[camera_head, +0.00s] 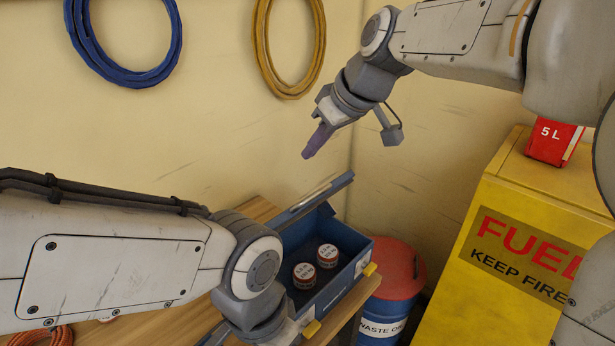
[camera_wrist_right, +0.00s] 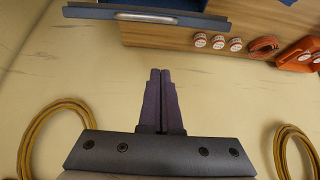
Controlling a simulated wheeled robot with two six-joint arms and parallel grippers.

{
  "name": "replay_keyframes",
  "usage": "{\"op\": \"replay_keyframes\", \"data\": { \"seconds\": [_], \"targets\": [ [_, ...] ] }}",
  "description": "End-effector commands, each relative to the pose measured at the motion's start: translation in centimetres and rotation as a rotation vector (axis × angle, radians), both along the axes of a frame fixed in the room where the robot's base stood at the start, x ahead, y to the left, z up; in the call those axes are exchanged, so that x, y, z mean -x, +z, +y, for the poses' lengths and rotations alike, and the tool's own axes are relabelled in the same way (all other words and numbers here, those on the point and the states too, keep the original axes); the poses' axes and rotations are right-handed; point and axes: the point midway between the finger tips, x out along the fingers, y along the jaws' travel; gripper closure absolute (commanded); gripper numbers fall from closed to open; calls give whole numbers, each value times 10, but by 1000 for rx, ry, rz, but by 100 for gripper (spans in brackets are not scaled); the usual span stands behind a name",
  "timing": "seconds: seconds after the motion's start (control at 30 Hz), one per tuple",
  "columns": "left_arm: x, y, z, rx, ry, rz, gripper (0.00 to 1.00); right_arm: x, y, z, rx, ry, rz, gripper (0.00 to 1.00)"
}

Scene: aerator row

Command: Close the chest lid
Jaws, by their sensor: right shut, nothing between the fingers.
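The blue chest (camera_head: 352,272) stands on the wooden bench with its lid (camera_head: 318,198) raised, and two red-and-white tins (camera_head: 327,256) show inside. In the right wrist view the lid (camera_wrist_right: 148,15) shows its pale edge strip near the top. My right gripper (camera_head: 308,154) hangs above the lid, apart from it, fingers pointing down-left. In the right wrist view its purple fingers (camera_wrist_right: 160,72) are together and empty. My left arm crosses in front of the chest's left side. Its fingers are outside the picture.
A red-topped waste oil drum (camera_head: 398,270) and a yellow fuel cabinet (camera_head: 520,225) with a red can (camera_head: 553,141) stand at right. Blue (camera_head: 85,40) and yellow (camera_head: 262,50) hoses hang on the wall. Several tins (camera_wrist_right: 218,42) and orange items (camera_wrist_right: 298,55) are on the bench (camera_wrist_right: 180,38).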

Motion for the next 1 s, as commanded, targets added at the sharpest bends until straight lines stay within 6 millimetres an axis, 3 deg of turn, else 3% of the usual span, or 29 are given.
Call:
{"op": "replay_keyframes", "data": {
  "seconds": [0.33, 0.5, 0.7, 1.0],
  "targets": [
    [0, 24, 0, 0, 1, 0, 100, -28, -61, 32, 3, 1, 8, 100],
    [0, 27, 0, 0, 1, 0, 100, -17, -79, 19, 2, -4, 4, 100],
    [0, 29, 0, 0, 0, 0, 100, -11, -90, 12, 1, -2, 2, 100],
    [0, 29, 0, 0, 0, 0, 100, -10, -92, 11, 1, -2, 0, 100]
  ]
}}
